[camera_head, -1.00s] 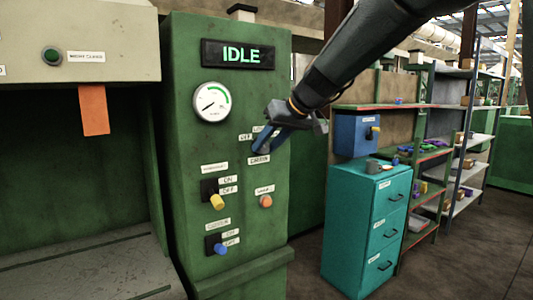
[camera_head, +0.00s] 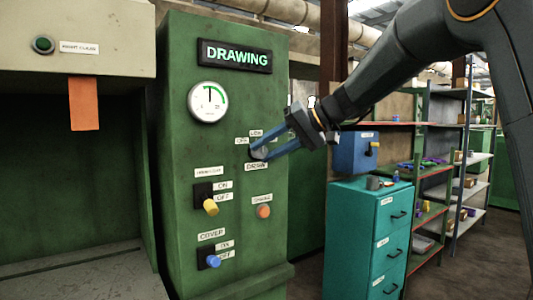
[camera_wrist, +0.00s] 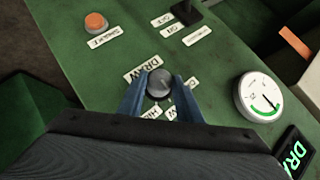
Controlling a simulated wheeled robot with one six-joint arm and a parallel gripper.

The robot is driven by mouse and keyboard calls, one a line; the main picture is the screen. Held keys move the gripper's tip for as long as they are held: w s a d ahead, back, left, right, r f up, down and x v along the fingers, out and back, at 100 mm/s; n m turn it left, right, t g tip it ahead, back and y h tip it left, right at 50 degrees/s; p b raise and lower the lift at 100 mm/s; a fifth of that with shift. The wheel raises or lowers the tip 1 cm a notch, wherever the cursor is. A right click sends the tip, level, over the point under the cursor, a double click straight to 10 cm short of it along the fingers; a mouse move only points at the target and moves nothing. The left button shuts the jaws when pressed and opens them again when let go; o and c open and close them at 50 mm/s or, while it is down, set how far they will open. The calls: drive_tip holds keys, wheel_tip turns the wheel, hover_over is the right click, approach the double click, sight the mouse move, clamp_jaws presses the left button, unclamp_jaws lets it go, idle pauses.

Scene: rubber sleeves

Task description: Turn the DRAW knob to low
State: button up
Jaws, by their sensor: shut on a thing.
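The DRAW knob (camera_wrist: 159,82) is a round grey knob on the green control panel (camera_head: 180,150). In the wrist view it sits between the two blue fingers of my gripper (camera_wrist: 160,86), which are shut on it. In the head view my gripper (camera_head: 262,152) reaches the knob from the right and partly hides it. The labels OFF (camera_head: 242,141) and LOW (camera_head: 256,133) are at the knob's upper left and top, with DRAW (camera_head: 256,167) below. The display (camera_head: 235,55) reads DRAWING in green. The dial's (camera_head: 208,102) needle points about straight up.
Below the knob are a yellow-tipped switch (camera_head: 210,207), an orange button (camera_head: 263,211) and a blue-tipped switch (camera_head: 213,261). A teal drawer cabinet (camera_head: 350,235) and a blue box (camera_head: 349,152) stand to the right. Shelves are behind them.

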idle(0.4)
drive_tip(key=o, duration=1)
drive_tip(key=shift+o, duration=0.2)
drive_tip(key=b+v, duration=0.1)
drive_tip(key=v, duration=0.6)
drive_tip(key=shift+d+r, duration=0.2)
drive_tip(key=shift+d, duration=0.1)
drive_tip(key=shift+s, duration=0.1)
drive_tip(key=s+d+f+m+g+h+p, duration=0.1)
drive_tip(key=s+d+f+h, duration=0.2)
drive_tip(key=s+f, duration=0.5)
drive_tip(key=s+d+f+m+g+h+p, duration=0.15)
drive_tip(key=s+f, duration=0.25)
drive_tip(key=f, duration=0.8)
drive_tip(key=s+d+f+m+g+h, duration=0.1)
drive_tip(key=s+d+f+h, duration=0.25)
drive_tip(key=s+f, duration=0.45)
drive_tip(key=s+d+f+h+p, duration=0.1)
drive_tip(key=s+d+f+h, duration=0.2)
drive_tip(key=s+f, duration=0.7)
drive_tip(key=shift+s+d+f+g, duration=0.4)
drive_tip(key=shift+s+d, duration=0.2)
drive_tip(key=shift+d, duration=0.2)
